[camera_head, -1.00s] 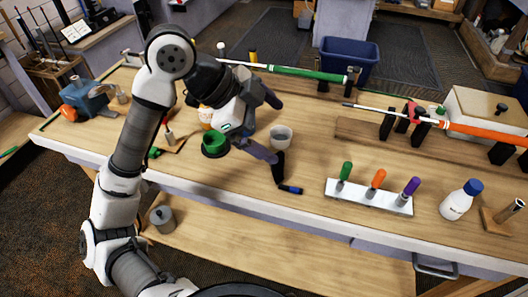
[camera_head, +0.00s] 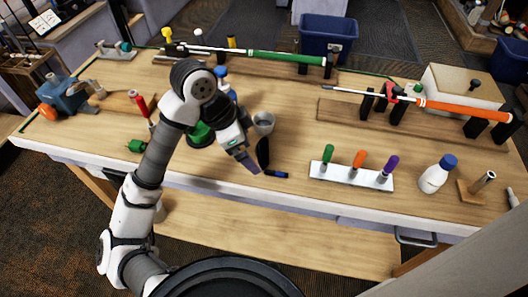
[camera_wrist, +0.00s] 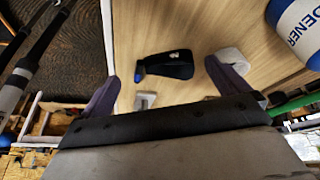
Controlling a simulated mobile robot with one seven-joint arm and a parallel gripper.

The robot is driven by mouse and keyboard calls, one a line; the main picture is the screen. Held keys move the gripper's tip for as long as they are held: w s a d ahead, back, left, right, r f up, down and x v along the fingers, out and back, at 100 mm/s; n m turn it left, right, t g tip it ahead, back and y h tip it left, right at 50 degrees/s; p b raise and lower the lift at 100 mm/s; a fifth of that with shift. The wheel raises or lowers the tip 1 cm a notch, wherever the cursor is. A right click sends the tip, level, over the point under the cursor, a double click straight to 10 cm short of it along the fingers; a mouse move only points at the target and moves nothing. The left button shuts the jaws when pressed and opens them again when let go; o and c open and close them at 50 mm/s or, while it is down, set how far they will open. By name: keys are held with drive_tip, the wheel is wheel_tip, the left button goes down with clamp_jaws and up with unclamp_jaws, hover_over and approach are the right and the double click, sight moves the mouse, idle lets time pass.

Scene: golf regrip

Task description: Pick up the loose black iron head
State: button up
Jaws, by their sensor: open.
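The loose black iron head (camera_head: 263,152) lies on the workbench, with a short neck ending in blue (camera_head: 284,175) toward the front edge. In the wrist view the iron head (camera_wrist: 172,66) shows between the two finger lines, with a small pale mark on it and its blue end at left. My gripper (camera_head: 243,150) is above the bench just left of the head in the head view. In the wrist view my gripper (camera_wrist: 163,72) has its grey-purple fingers wide apart, with nothing held. I cannot tell the exact height gap.
A grey cup (camera_head: 264,123) stands close behind the head, near one finger. A white bottle (camera_wrist: 300,25) is at the upper right of the wrist view. A green round container (camera_head: 200,134) is left of the gripper. A white rack (camera_head: 350,176) with coloured handles stands to the right.

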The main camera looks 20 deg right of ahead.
sight(260, 157)
drive_tip(key=p+x, duration=0.1)
drive_tip(key=x, duration=0.1)
drive_tip(key=d+x, duration=0.1)
drive_tip(key=x, duration=0.1)
drive_tip(key=shift+r+p, duration=0.1)
drive_tip(key=shift+p, duration=0.25)
drive_tip(key=shift+d+f, duration=0.1)
drive_tip(key=shift+f, duration=0.35)
drive_tip(key=c, duration=1.3)
